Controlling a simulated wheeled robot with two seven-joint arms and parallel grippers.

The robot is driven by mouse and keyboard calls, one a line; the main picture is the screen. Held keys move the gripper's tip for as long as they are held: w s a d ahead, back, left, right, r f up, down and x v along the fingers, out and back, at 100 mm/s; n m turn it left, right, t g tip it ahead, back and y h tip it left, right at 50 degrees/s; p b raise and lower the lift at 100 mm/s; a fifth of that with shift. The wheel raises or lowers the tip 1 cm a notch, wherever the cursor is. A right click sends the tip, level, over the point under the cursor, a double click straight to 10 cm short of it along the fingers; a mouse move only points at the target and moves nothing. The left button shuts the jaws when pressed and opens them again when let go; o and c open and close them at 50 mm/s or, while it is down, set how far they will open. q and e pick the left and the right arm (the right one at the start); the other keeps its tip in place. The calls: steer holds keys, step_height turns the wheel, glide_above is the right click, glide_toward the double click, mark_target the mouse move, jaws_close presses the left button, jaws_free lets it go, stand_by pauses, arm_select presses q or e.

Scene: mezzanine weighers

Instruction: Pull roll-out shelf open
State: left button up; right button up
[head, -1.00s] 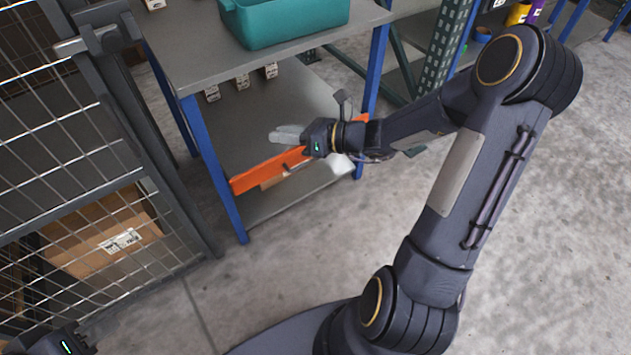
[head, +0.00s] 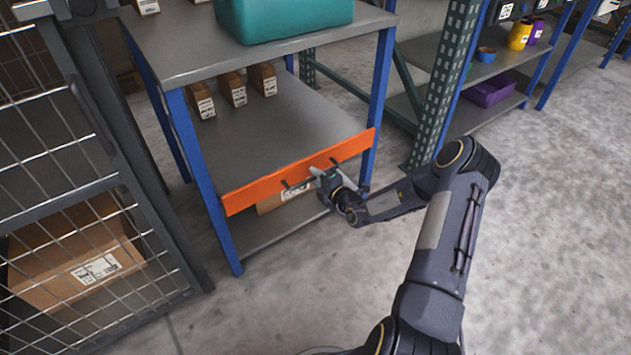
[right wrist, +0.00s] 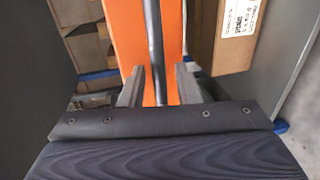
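The roll-out shelf (head: 270,125) is a grey deck with an orange front board (head: 250,194), set between blue posts under the bench top. A dark bar handle (right wrist: 154,45) runs along the orange front. My right gripper (head: 322,177) is at the handle, in front of the board. In the right wrist view, its two fingers (right wrist: 158,85) stand on either side of the bar, with orange showing in the gaps, so it is open around the bar. In the head view the gripper hides part of the handle. My left gripper is not in view.
Several small brown boxes (head: 234,90) stand at the back of the shelf. A teal bin (head: 285,18) sits on the bench top. A carton (head: 283,200) lies below the orange board. A wire mesh cage (head: 70,200) stands at left. The floor (head: 270,290) in front is clear.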

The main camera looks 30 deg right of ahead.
steer(key=shift+w, duration=0.45)
jaws_close()
